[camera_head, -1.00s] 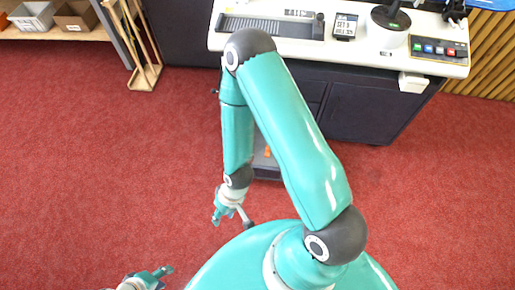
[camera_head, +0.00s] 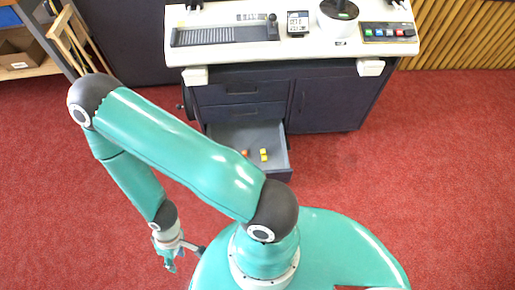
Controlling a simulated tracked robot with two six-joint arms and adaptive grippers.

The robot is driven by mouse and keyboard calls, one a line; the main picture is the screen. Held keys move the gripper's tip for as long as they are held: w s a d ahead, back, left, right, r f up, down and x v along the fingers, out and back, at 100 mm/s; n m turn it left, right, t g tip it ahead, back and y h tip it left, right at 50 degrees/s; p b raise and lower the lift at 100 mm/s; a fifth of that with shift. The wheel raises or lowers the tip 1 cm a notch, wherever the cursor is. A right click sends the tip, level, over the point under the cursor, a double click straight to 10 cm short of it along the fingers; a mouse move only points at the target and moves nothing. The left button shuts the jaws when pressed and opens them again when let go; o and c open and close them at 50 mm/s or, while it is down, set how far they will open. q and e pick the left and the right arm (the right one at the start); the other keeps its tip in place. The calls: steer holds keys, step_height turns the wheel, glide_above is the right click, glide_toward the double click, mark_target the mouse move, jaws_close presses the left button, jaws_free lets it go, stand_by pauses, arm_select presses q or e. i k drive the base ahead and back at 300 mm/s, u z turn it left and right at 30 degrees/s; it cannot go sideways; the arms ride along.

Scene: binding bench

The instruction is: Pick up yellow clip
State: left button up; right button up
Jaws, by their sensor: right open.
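A small yellow clip (camera_head: 264,155) lies in the open bottom drawer (camera_head: 275,136) of the dark cabinet. It is too small to make out its exact shape. My right gripper (camera_head: 171,264) hangs over the red floor, in front of the drawer and to its left, well apart from the clip. It is open and nothing shows between its fingers. My left gripper is out of view.
A small orange item (camera_head: 245,153) lies left of the clip in the drawer. The white bench top (camera_head: 345,48) above carries a binding machine (camera_head: 224,34) and a button panel (camera_head: 388,32). A wooden shelf (camera_head: 28,68) stands at the far left. The red floor (camera_head: 400,180) at right is clear.

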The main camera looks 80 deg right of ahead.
mark_target(264, 154)
steer(key=k, duration=1.3)
steer(key=z, duration=0.4)
steer(key=i, duration=0.95)
steer(key=z, duration=0.95)
steer(key=i, duration=0.5)
steer(key=z, duration=0.15)
steer(key=k, duration=0.85)
steer(key=z, duration=0.15)
steer(key=i, duration=0.85)
steer(key=u, duration=0.05)
